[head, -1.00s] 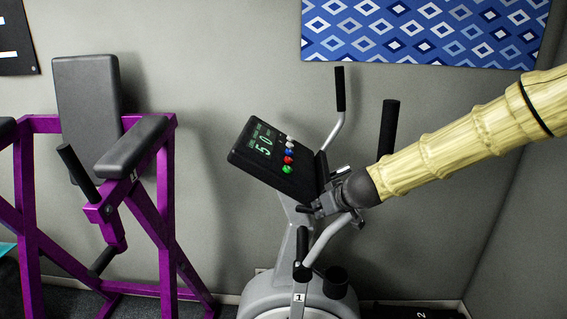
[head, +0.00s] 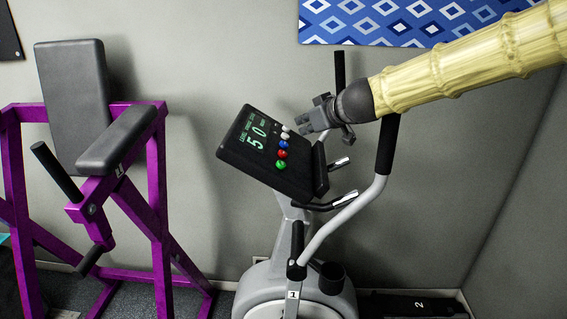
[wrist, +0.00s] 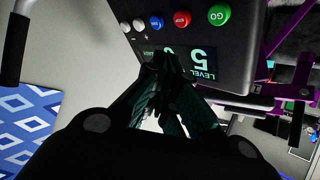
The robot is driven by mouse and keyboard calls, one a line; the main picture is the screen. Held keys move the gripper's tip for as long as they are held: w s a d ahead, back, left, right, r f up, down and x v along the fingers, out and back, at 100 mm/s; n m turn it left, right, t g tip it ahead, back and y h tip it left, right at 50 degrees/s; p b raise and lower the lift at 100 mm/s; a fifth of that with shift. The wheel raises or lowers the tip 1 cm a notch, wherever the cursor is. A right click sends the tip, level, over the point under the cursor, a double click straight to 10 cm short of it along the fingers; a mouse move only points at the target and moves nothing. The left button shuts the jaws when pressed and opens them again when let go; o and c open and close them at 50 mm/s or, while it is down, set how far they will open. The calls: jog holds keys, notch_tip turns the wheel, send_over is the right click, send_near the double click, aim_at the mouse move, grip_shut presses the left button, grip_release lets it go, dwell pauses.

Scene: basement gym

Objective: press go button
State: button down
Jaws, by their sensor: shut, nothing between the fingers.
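The green GO button (head: 281,165) is the lowest in a row of buttons on the tilted black console (head: 236,150) of the exercise bike. The wrist view shows the GO button (wrist: 219,14) at the top right with its lettering upside down. My gripper (head: 302,127) is shut and empty, at the console's upper right near the white buttons (head: 286,130). In the wrist view the closed fingertips (wrist: 166,60) overlap the display, left of and below the GO button. I cannot tell whether they touch the console.
A red button (head: 282,154) and a blue button (head: 283,145) sit between the green and white ones. The bike's handlebars (head: 388,150) rise right of the console. A purple padded frame (head: 158,190) stands at left. The wall behind is bare below a blue patterned panel (head: 400,20).

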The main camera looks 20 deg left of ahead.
jog(key=shift+f+b, duration=0.65)
jog(key=shift+b, duration=0.05)
jog(key=b, duration=0.5)
send_over(285, 165)
jog(key=d, duration=0.2)
jog(key=f, duration=0.5)
jog(key=shift+w+a+f, duration=0.15)
jog(key=shift+w, duration=0.1)
jog(key=shift+s+a+f+b, duration=0.1)
jog(key=shift+a+f+b, duration=0.35)
jog(key=shift+b, duration=0.05)
jog(key=shift+f, duration=0.15)
jog(key=shift+s+a+f, duration=0.1)
jog(key=shift+a+f, duration=0.1)
jog(key=shift+a, duration=0.05)
jog(key=shift+a+f+b, duration=0.2)
jog(key=shift+f+b, duration=0.15)
jog(key=shift+b, duration=0.15)
dwell(0.7)
jog(key=shift+d+r+p, duration=0.45)
jog(key=shift+r+p, duration=0.3)
